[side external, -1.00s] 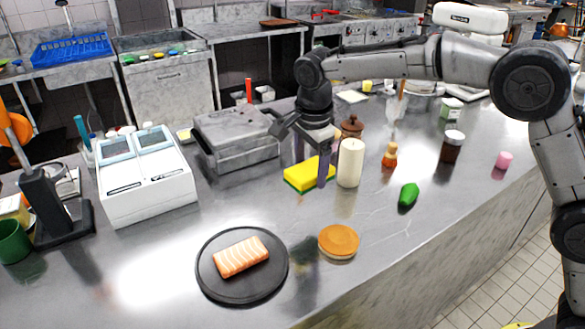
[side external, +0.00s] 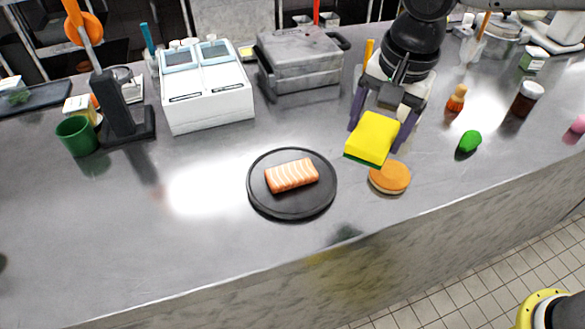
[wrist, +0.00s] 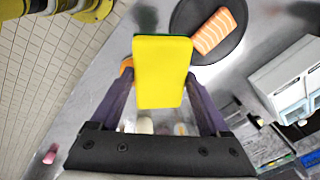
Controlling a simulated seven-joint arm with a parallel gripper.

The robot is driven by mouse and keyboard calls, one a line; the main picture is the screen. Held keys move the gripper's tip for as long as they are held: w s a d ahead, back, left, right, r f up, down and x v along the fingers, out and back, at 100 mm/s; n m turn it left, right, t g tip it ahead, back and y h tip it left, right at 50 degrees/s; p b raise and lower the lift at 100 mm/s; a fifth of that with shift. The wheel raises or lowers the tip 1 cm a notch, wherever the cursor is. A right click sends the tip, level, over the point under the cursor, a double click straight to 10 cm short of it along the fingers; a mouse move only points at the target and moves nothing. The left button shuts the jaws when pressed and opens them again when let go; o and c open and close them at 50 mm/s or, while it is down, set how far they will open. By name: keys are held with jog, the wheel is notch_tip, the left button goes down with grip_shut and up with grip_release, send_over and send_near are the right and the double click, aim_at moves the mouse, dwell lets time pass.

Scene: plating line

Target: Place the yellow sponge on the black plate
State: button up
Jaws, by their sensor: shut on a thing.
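The yellow sponge (side external: 374,136) with a green underside is held in my gripper (side external: 385,125), above the counter. In the wrist view the sponge (wrist: 162,75) sits between my two fingers. My gripper is shut on it. The black plate (side external: 262,203) lies on the counter to the left of the sponge in the side view. A piece of salmon (side external: 292,175) lies on the plate. In the wrist view the plate (wrist: 186,20) shows at the top, partly hidden behind the sponge.
An orange-brown round bun (side external: 390,178) lies right of the plate, just below the sponge in the picture. A white two-lid container (side external: 206,100) and a grey grill press (side external: 300,65) stand behind. A green pepper (side external: 469,141) and bottles are at right. Counter front of the plate is clear.

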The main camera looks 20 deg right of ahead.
jog(key=shift+s+a+r+n, duration=0.15)
jog(key=shift+s+a+r, duration=0.1)
jog(key=shift+s+a, duration=0.25)
jog(key=shift+s+a+r+n, duration=0.2)
jog(key=shift+s+a, duration=0.2)
jog(key=shift+a, duration=0.15)
jog(key=w+a+f, duration=0.4)
jog(key=w+a, duration=0.1)
jog(key=w, duration=0.2)
send_over(291, 170)
jog(key=f, duration=0.3)
jog(key=s+f, duration=0.1)
jog(key=f, duration=0.1)
jog(key=shift+d+f, duration=0.1)
jog(key=shift+f, duration=0.15)
jog(key=shift+w+f, duration=0.15)
jog(key=shift+f, duration=1.6)
jog(key=shift+f, duration=0.15)
jog(key=o, duration=1.2)
jog(key=shift+c, duration=0.2)
notch_tip(291, 170, up, 12)
jog(key=s, duration=0.2)
